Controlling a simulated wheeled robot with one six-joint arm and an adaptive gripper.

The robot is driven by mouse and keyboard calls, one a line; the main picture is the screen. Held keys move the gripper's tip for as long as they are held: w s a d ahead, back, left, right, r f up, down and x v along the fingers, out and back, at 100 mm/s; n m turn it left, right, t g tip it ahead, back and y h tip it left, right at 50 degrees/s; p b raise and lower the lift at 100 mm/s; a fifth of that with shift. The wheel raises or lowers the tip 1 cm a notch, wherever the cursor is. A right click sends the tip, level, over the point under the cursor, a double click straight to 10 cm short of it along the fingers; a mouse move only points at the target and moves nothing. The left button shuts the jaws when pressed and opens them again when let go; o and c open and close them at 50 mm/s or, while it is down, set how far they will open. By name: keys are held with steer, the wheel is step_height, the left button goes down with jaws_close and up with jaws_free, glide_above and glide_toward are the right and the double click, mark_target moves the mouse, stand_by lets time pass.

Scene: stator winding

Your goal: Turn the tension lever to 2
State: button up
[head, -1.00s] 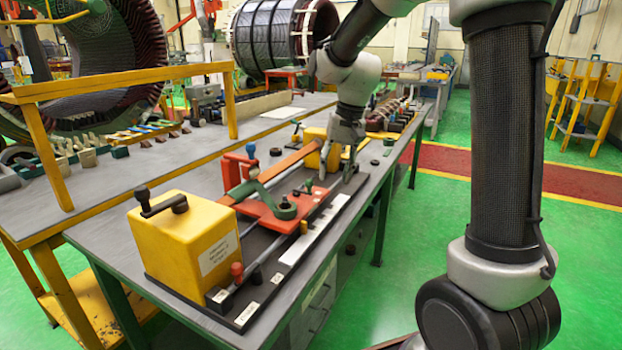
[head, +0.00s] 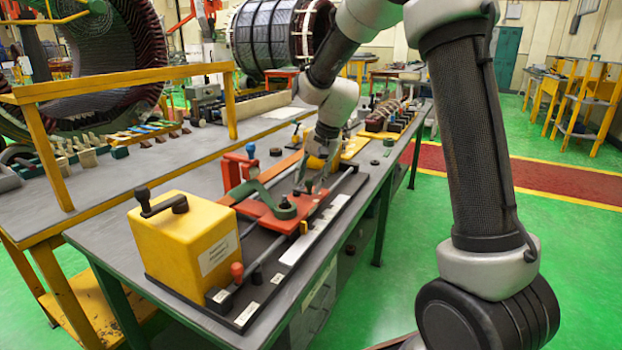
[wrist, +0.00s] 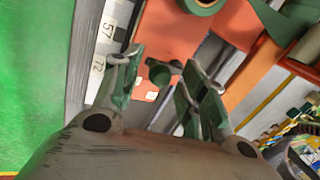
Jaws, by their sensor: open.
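An orange carriage plate (head: 285,209) sits on the winding fixture on the bench. My gripper (head: 309,184) is over the far right end of the plate, pointing down. In the wrist view its open fingers (wrist: 158,82) stand on either side of the knob, with gaps showing. I cannot tell the lever's present setting.
A yellow box (head: 188,240) with a black crank is at the near end. A numbered white scale (wrist: 108,38) runs along the rail.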

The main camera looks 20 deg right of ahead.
jaws_close()
steer(key=n, duration=0.2)
steer(key=w+d+n+g, duration=0.1)
steer(key=shift+w+n, duration=0.2)
steer(key=shift+n, duration=0.2)
steer(key=shift+w+d+n+g+y, duration=0.15)
steer(key=shift+w+n+g, duration=0.2)
steer(key=shift+n, duration=0.65)
steer(key=shift+w+n+g+y, duration=0.15)
steer(key=shift+w+n+g, duration=0.2)
steer(key=shift+n, duration=0.65)
steer(key=shift+w, duration=0.1)
jaws_free()
